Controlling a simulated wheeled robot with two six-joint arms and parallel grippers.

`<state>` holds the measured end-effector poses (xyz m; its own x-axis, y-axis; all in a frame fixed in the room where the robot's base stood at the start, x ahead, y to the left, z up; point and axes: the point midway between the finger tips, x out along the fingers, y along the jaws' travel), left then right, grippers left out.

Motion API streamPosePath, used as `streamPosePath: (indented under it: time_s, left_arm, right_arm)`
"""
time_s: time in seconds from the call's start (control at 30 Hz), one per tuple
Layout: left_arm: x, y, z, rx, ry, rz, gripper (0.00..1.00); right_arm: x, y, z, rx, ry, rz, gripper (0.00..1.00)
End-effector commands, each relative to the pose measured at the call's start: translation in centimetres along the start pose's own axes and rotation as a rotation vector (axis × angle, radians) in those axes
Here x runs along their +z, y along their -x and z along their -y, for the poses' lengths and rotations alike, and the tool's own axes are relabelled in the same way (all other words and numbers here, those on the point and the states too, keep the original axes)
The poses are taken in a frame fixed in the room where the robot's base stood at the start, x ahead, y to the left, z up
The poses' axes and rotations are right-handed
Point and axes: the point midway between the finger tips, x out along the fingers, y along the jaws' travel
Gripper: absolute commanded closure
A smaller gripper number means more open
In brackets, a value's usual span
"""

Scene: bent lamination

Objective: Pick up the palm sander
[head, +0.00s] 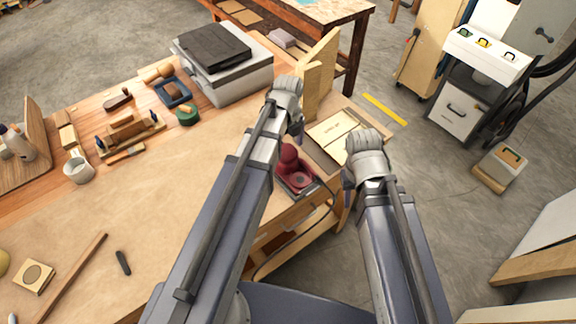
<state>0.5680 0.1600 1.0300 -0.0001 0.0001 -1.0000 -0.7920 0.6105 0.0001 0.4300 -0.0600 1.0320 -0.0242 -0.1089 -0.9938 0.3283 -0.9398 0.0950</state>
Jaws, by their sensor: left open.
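The palm sander (291,160), a dark red tool with a rounded knob and a flat lower body, stands on the workbench near its right front edge. A dark cord seems to run from it over the edge. My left gripper (298,131) is above and beyond the sander, fingers down, open and apart from it; the wrist hides most of its fingers. My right gripper (348,188) hangs to the right of the sander, past the bench edge. Its fingers are mostly hidden, so I cannot tell its opening.
An upright board (321,75) and a flat panel with a paper sheet (334,128) are close to my grippers. A grey machine (240,80) stands at the back of the workbench (150,215). A plane (127,130) and mug (78,171) are at left. The middle is mostly clear.

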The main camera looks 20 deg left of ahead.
Motion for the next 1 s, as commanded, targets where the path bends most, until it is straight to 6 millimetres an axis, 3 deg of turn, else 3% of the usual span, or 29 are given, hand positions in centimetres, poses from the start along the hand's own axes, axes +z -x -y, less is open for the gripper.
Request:
streamPosePath:
  time_s: [0.03,0.3,0.6,1.0]
  left_arm:
    - [0.2,-1.1,0.1,0.000,0.000,0.000,0.00]
    - [0.5,-4.2,0.2,0.000,0.000,0.000,0.00]
    - [0.5,-4.2,0.2,0.000,0.000,0.000,0.00]
    - [0.5,-4.2,0.2,0.000,0.000,0.000,0.44]
  right_arm:
    - [-0.1,-1.1,0.1,0.000,0.000,0.000,0.64]
    - [-0.2,-4.2,0.4,0.000,-0.002,0.000,0.64]
    - [-0.2,-4.2,0.4,0.000,-0.002,0.000,0.64]
    - [-0.2,-4.2,0.4,0.000,-0.002,0.000,0.64]
